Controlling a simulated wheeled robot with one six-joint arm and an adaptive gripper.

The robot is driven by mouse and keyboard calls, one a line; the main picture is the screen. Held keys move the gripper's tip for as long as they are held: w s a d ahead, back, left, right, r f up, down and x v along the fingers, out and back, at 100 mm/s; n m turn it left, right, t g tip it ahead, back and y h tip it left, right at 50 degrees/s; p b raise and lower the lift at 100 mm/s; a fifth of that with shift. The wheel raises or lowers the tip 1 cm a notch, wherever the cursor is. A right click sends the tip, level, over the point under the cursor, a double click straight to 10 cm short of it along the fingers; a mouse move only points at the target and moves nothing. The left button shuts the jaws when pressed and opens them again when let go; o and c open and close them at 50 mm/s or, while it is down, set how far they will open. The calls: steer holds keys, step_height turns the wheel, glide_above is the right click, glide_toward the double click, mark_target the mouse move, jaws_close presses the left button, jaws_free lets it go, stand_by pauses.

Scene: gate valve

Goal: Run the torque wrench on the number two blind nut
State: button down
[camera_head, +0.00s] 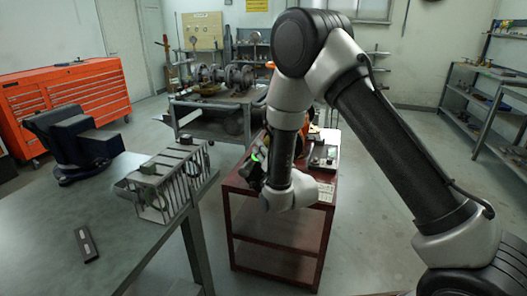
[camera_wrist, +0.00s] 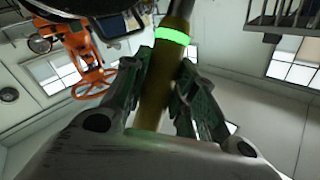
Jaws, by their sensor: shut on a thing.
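My gripper (camera_wrist: 165,78) is shut on a yellow shaft with a glowing green band, which looks like the torque wrench (camera_wrist: 153,105). The shaft runs up between the two fingers, and its far end is cut off or hidden at the top of the wrist view. In the head view my gripper (camera_head: 257,168) is over the left side of the red cart, with the green glow at it. An orange gate valve with a handwheel (camera_wrist: 93,84) shows at upper left in the wrist view. In the head view my arm mostly hides the valve. I cannot make out the number two blind nut.
The red cart (camera_head: 275,233) stands in the middle. To its left, a grey bench (camera_head: 140,225) bears a wire rack (camera_head: 165,185), a vise (camera_head: 75,145) and a small dark bar (camera_head: 87,243). Another cart (camera_head: 205,118) stands behind. Floor is clear to the right.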

steer(key=shift+w+r, duration=0.1)
steer(key=shift+w, duration=0.05)
steer(key=shift+w+d, duration=0.25)
steer(key=shift+w, duration=0.45)
steer(key=shift+w+d, duration=0.25)
steer(key=shift+w, duration=0.45)
steer(key=shift+w+d, duration=0.35)
steer(key=shift+w, duration=0.45)
stand_by(2.4)
steer(key=shift+s+a, duration=0.15)
steer(key=shift+s, duration=0.15)
stand_by(2.1)
